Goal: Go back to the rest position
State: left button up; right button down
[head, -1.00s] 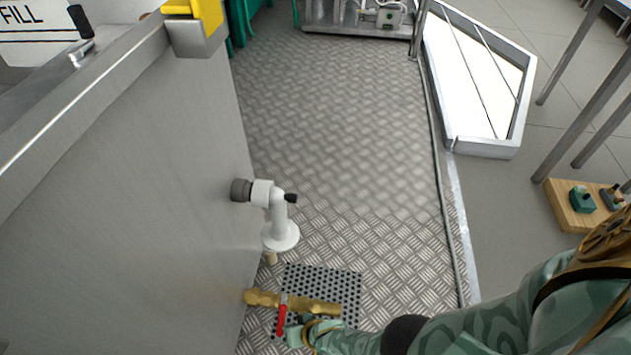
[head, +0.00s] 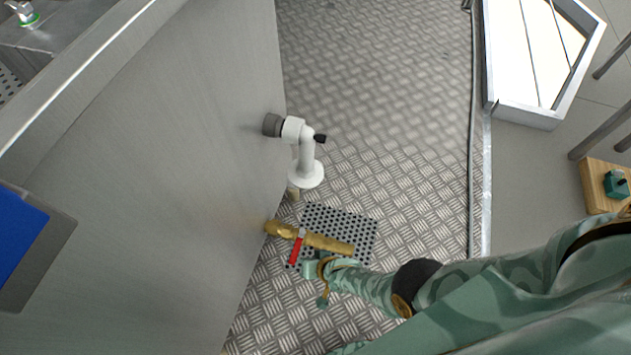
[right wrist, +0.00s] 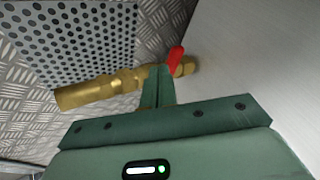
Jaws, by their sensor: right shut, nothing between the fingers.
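My right gripper (head: 307,266) is low near the floor in the head view, beside a brass valve (head: 330,244) with a red lever (head: 297,246). The valve comes out of the steel wall on the left. In the right wrist view the green fingers (right wrist: 158,88) are shut with nothing between them, close to the red lever (right wrist: 176,58) and in front of the brass pipe (right wrist: 90,93). I cannot tell whether the fingers touch the lever. My right arm reaches in from the lower right. My left gripper is in neither view.
A white pipe fitting (head: 306,170) with a black knob stands beside the steel wall (head: 180,130). A perforated drain plate (head: 350,224) lies under the valve. The tread-plate floor (head: 390,90) is clear. A wooden board (head: 600,195) with a green part is at right.

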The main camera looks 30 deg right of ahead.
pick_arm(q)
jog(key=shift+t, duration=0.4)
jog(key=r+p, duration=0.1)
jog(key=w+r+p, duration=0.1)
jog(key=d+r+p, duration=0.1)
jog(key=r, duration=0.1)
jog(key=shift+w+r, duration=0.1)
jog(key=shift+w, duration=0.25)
pick_arm(e)
jog(key=v, duration=0.5)
jog(key=shift+r, duration=0.1)
jog(key=shift+d, duration=0.15)
